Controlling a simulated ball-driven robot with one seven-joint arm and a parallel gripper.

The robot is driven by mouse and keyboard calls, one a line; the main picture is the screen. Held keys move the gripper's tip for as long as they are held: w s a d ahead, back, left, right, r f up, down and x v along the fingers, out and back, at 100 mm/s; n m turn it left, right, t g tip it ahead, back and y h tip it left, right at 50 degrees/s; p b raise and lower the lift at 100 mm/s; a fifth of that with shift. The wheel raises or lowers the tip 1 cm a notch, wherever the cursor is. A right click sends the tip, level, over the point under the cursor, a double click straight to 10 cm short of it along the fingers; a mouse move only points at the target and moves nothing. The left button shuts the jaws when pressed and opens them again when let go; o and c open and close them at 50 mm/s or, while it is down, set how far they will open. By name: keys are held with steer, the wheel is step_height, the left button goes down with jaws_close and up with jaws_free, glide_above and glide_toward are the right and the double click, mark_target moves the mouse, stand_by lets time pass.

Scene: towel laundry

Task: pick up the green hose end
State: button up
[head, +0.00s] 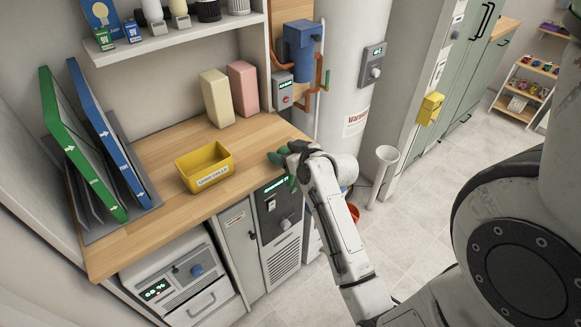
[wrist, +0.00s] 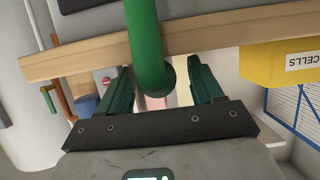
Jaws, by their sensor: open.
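The green hose end (wrist: 149,55) comes down from the top of the wrist view as a thick green tube, its lower end between the two fingers. There is a visible gap between it and each finger. My gripper (wrist: 158,68) is open, with dark green fingers on either side of the hose. In the head view my gripper (head: 281,160) is at the right front edge of the wooden counter. There the hose is hard to tell from the green fingers.
The wooden counter (head: 150,237) holds a yellow bin (head: 205,179), cream and pink boxes, and upright green and blue binders. A pale tank (head: 350,70) with a blue device and copper pipes stands behind my gripper. Tiled floor is open at right.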

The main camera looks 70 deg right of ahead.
steer(key=shift+c, duration=0.2)
steer(key=c, duration=1)
steer(key=shift+c, duration=0.2)
